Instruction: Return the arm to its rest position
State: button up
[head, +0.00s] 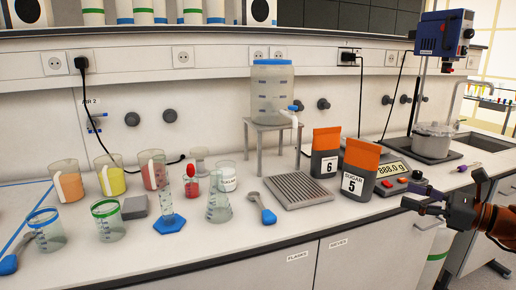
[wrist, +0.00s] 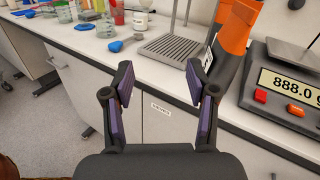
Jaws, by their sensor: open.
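My gripper (head: 428,200) is at the right in the head view, in front of the bench edge, with its orange arm behind it. In the wrist view my gripper (wrist: 163,85) shows two purple-padded fingers spread apart with nothing between them. It is open and empty. Past the fingertips lie the bench edge and cabinet fronts. The orange-topped bag labelled sugar 5 (head: 359,168) stands upright on the bench left of the gripper, apart from it in the head view.
A slatted drain rack (head: 299,190), bag 6 (head: 325,152), a water tank (head: 272,95) on a stand, and several beakers and jugs fill the bench. A mixer (head: 443,35) stands at right. The floor (wrist: 35,125) ahead of the cabinets is clear.

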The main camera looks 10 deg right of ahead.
jog(key=a+f+n+g, duration=0.1)
jog(key=a+n+g, duration=0.35)
jog(key=a, duration=0.75)
jog(key=s+a+f+n+g+h, duration=0.2)
jog(key=s+a+f+n+g, duration=0.3)
jog(key=a, duration=0.4)
jog(key=s+a+f+n+g+h, duration=0.1)
jog(key=s+a+f+n+g, duration=0.25)
jog(key=s+a+n, duration=0.5)
jog(key=s+a+f+n+g+h, duration=0.2)
jog(key=s+a+f+h, duration=0.15)
jog(key=s+f, duration=0.35)
jog(key=s+d+f+n+g+h, duration=0.1)
jog(key=s+d+f+n+h, duration=0.15)
jog(key=s+d, duration=0.2)
jog(key=s+d+f+n+h, duration=0.1)
jog(key=s+d+n+h, duration=0.3)
jog(key=s, duration=0.2)
notch_tip(320, 180, up, 16)
jog(key=w+t+p, duration=0.1)
jog(key=p, duration=1.3)
jog(key=shift+w+a+f+m+p, duration=0.15)
jog(key=shift+w+a+m+p, duration=0.1)
jog(key=shift+a+m+p, duration=0.15)
